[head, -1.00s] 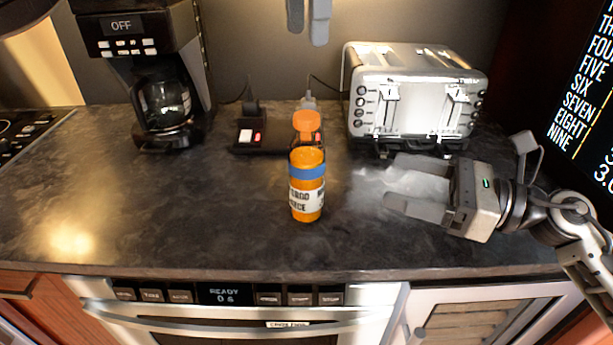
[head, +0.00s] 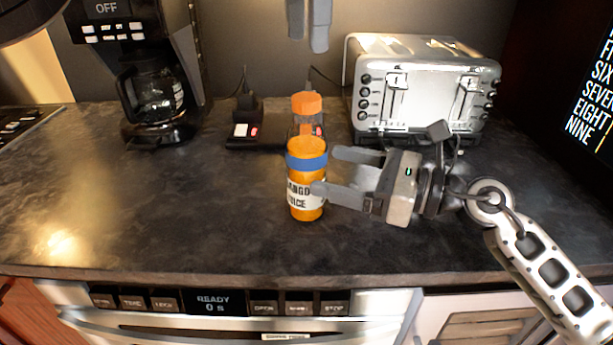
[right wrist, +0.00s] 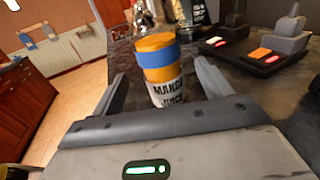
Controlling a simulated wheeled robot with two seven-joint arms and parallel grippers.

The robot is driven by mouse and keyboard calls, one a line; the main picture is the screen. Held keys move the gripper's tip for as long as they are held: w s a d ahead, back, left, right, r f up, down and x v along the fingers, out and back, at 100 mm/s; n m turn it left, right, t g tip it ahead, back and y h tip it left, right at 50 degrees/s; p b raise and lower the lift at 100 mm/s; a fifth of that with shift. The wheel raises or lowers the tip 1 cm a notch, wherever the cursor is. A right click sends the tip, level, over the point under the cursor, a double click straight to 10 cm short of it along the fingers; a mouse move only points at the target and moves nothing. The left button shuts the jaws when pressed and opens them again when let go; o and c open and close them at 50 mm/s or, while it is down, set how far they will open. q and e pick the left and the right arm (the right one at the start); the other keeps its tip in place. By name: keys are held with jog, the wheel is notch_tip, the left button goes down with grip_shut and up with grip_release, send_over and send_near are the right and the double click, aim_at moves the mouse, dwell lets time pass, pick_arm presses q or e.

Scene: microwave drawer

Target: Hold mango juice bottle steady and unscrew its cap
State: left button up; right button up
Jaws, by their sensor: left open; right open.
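The mango juice bottle (head: 307,190) stands upright on the dark counter. It has orange juice, a blue band and a white label. Its orange cap (head: 307,103) sits on top of a clear neck. My right gripper (head: 323,170) is open at the bottle's right side, with its near fingertip overlapping the label's edge. In the right wrist view the bottle (right wrist: 162,75) appears between the two spread fingers; its cap is out of frame. I cannot tell whether the fingers touch it. My left gripper (head: 309,40) points down, open and empty, above the cap.
A steel toaster (head: 425,90) stands behind and right of my right gripper. A coffee maker (head: 155,95) stands at the left rear. A dark power strip (head: 245,143) lies behind the bottle. The counter (head: 170,215) left of the bottle is clear.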

aim_at(302, 162)
jog(key=x, duration=0.6)
